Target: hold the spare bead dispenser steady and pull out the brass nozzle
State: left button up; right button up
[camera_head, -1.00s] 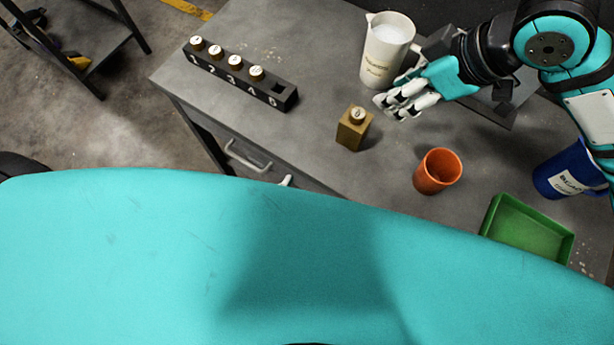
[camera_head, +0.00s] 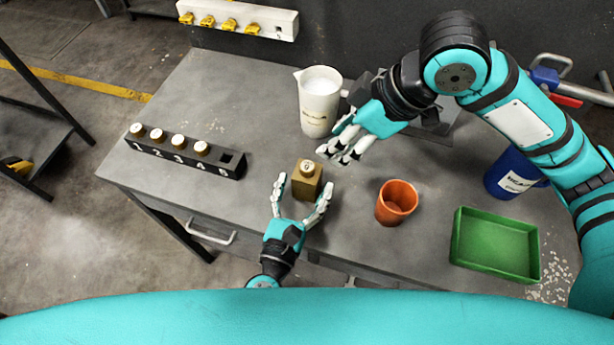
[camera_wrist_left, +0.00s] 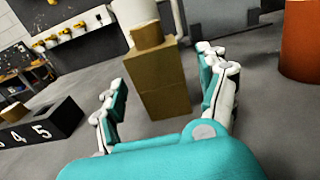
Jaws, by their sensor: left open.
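The spare bead dispenser (camera_head: 307,187) is a brass-coloured square block standing upright on the grey bench. The brass nozzle (camera_head: 307,167), a round, pale-topped piece, sits on its top. My left gripper (camera_head: 304,184) is open at the near side of the dispenser, with a finger on either side of the block. In the left wrist view the dispenser (camera_wrist_left: 157,85) stands between and beyond the spread fingers (camera_wrist_left: 163,78); I cannot tell whether either touches it. My right gripper (camera_head: 338,146) looks open and empty, above and right of the dispenser, in front of the white jug.
A black rack (camera_head: 185,158) with numbered slots and several capped pieces lies left; its last slot is empty. A white jug (camera_head: 318,105), orange cup (camera_head: 396,204), blue mug (camera_head: 512,175) and green tray (camera_head: 497,247) stand around. Bench between rack and dispenser is clear.

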pick_arm(q)
jog(key=shift+x, duration=1.35)
jog(key=shift+c, duration=0.3)
grip_shut()
pick_arm(e)
jog(key=shift+o, duration=1.4)
jog(key=shift+a, duration=0.1)
jog(key=g+h, duration=0.2)
jog(key=h, duration=0.3)
send_over(307, 166)
jog(key=shift+h, duration=0.3)
jog(key=shift+f, duration=5.05)
